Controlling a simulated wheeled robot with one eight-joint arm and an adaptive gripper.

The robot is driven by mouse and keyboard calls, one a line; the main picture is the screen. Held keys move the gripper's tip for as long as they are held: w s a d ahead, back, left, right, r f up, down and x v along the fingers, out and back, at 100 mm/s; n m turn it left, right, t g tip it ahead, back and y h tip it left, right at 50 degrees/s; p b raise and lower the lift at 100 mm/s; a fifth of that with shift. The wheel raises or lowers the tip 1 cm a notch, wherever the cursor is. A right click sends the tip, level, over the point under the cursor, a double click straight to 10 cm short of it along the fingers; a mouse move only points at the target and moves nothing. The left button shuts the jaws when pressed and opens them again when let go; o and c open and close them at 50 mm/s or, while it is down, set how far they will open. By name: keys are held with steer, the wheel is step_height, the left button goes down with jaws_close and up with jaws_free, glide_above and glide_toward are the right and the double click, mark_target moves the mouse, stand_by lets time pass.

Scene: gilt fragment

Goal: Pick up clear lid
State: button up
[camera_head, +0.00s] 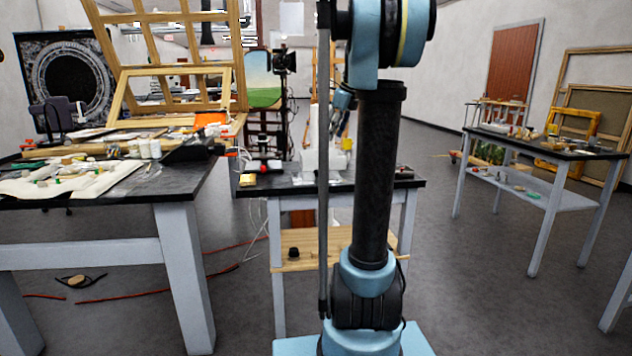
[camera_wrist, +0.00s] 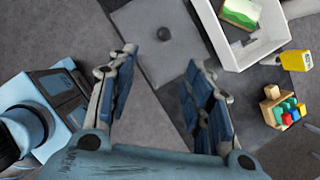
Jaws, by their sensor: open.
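A see-through grey square panel with a small dark round knob (camera_wrist: 163,34) appears to be the clear lid (camera_wrist: 150,52). It lies flat at the top middle of the wrist view, beside a white open box. My gripper (camera_wrist: 160,60) is open and empty, its two blue-padded fingers spread on the left and right of the lid's near part. The knob shows beyond the fingertips, between their lines. No contact shows. In the head view my gripper (camera_head: 344,100) is small and partly hidden behind my arm, and I cannot make out the lid.
The white box (camera_wrist: 229,52) holds a small landscape picture (camera_wrist: 240,13). The dark worktable (camera_head: 270,188) stands ahead; a cluttered table (camera_head: 175,185) is at left.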

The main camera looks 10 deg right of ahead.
glide_toward(318, 170)
steer(key=shift+m, duration=0.3)
steer(key=x, duration=0.9)
steer(key=shift+w, duration=0.25)
jaws_close()
